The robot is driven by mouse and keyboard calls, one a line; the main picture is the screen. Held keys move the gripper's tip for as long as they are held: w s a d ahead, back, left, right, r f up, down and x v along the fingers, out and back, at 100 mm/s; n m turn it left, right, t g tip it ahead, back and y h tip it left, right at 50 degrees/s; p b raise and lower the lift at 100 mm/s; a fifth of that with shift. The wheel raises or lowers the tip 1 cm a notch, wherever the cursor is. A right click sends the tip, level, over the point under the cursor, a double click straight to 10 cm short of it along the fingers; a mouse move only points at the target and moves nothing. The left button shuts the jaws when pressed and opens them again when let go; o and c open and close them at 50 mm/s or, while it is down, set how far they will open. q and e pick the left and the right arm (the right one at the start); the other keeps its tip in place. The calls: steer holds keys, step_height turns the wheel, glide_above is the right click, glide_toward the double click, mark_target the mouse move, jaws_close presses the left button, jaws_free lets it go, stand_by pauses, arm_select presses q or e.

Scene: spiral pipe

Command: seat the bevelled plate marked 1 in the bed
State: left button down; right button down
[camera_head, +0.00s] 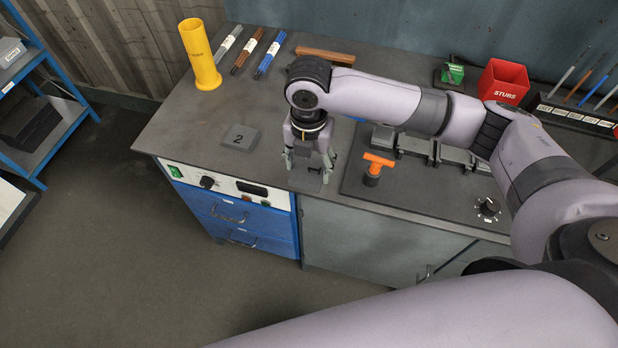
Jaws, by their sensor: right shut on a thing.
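My right gripper (308,168) points down near the front edge of the bench, left of the dark fixture base. It is shut on a grey plate (306,182), which shows only in part between and below the fingers. A small dark mark beside the fingers may be its number; I cannot read it surely. Whether the plate touches the bench is unclear. Another grey plate, marked 2 (241,137), lies flat on the bench to the left. The fixture base (430,194) carries grey blocks (412,147), partly hidden by my right arm; the bed itself is not clearly made out. My left gripper is not in view.
An orange-handled clamp (378,162) stands on the fixture base, close right of my gripper. A yellow tube (200,56), several rods (248,52), a brown bar (325,56) and a red STUBS bin (503,82) stand or lie farther back. The bench around plate 2 is clear.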

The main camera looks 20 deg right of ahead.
mark_target(309, 168)
step_height(309, 168, up, 12)
steer(key=b, duration=0.1)
steer(key=s+d+f+m, duration=0.2)
steer(key=s+d+m, duration=0.1)
steer(key=m, duration=1.1)
steer(key=s+d+f+m, duration=0.2)
steer(key=s+m, duration=0.3)
steer(key=m, duration=1)
steer(key=shift+d+f, duration=0.25)
steer(key=shift+d, duration=0.15)
